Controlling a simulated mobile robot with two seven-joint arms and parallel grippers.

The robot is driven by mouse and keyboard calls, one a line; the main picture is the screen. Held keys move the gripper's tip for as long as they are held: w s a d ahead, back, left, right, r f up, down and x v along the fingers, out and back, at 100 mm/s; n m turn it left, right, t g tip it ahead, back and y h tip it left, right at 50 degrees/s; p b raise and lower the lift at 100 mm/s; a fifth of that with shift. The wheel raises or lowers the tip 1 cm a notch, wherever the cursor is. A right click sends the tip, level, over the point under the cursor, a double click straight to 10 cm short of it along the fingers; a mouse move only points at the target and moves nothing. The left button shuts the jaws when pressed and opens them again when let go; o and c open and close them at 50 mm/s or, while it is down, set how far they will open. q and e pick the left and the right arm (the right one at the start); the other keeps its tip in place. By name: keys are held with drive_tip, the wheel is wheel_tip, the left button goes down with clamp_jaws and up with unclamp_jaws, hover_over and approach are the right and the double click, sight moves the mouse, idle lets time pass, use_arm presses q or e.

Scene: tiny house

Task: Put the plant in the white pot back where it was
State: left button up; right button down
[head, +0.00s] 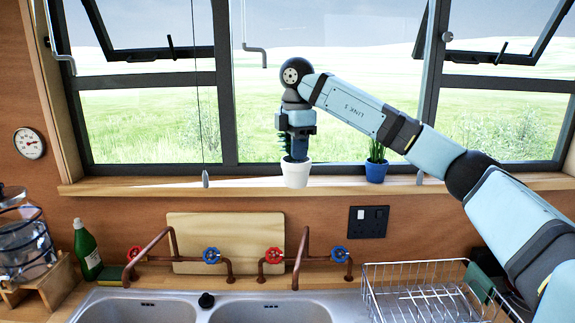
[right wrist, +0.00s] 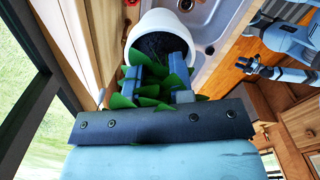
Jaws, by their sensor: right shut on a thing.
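The plant in the white pot (head: 296,173) is in my right gripper (head: 299,152), upright at the front edge of the windowsill (head: 230,187). The gripper comes down from above and is shut on the plant's green leaves, above the pot. In the right wrist view the fingers (right wrist: 168,82) close among the leaves, and the white pot (right wrist: 133,38) with dark soil is beyond them. I cannot tell whether the pot's base touches the sill. My left arm's gripper (right wrist: 262,68) shows small in the right wrist view, and its opening is unclear.
A plant in a blue pot (head: 376,170) stands on the sill to the right. Below are a double sink (head: 205,308), taps with red and blue handles, a wooden board (head: 210,230), a wire dish rack (head: 415,285) and a green bottle (head: 87,248). The sill's left part is clear.

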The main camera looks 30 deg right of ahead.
drive_tip(key=w+d+p, duration=0.6)
drive_tip(key=w+d, duration=0.2)
drive_tip(key=w, duration=0.6)
drive_tip(key=f+p, duration=0.1)
drive_tip(key=f, duration=0.1)
drive_tip(key=w+d+f+p, duration=0.1)
drive_tip(key=f, duration=0.1)
drive_tip(key=f+p, duration=0.1)
drive_tip(key=f, duration=0.2)
drive_tip(key=shift+w+d, duration=0.3)
use_arm(q)
wheel_tip(320, 180, up, 8)
drive_tip(key=shift+a+n+y, duration=0.3)
drive_tip(key=shift+a, duration=0.15)
use_arm(e)
drive_tip(key=shift+f, duration=0.1)
drive_tip(key=c, duration=1)
unclamp_jaws()
use_arm(q)
drive_tip(key=shift+r, duration=0.1)
drive_tip(key=shift+s, duration=0.1)
